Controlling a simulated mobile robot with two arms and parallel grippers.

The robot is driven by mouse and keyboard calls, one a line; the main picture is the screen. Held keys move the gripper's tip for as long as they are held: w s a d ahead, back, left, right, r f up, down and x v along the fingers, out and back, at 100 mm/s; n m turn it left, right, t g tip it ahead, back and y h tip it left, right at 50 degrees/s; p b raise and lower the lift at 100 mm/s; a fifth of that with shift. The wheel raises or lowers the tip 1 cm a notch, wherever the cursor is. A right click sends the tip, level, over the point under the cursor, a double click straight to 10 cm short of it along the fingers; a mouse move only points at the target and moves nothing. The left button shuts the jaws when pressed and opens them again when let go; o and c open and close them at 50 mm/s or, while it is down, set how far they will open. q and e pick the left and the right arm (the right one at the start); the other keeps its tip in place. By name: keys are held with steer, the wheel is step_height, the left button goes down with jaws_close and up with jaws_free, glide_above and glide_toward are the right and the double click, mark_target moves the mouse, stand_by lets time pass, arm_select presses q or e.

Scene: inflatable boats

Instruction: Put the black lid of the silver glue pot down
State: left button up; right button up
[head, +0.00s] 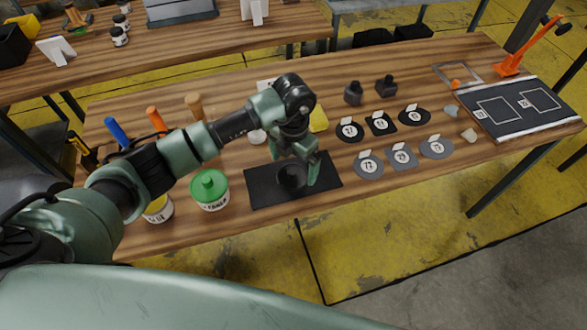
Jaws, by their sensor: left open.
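A round black lid (291,178) is on the black mat (262,194) near the front edge of the table. My left gripper (298,168) is open right above and around the lid; I cannot tell whether a finger touches it. Part of the lid is hidden by the gripper. A glue pot (158,209) with a yellow and white label stands at the left, its top partly covered by my left arm. I cannot make out a plainly silver pot. My right gripper is out of view.
A green-lidded pot (210,190) stands left of the mat. Tools with blue (117,131) and orange (156,120) handles are behind my arm. Numbered dark patches (368,164) lie to the right, and a panel board (520,106) farther right. Bare wood lies between them.

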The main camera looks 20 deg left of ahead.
mark_target(294, 170)
arm_select(q)
step_height(294, 170, up, 10)
steer(key=b, duration=0.2)
steer(key=shift+f, duration=0.25)
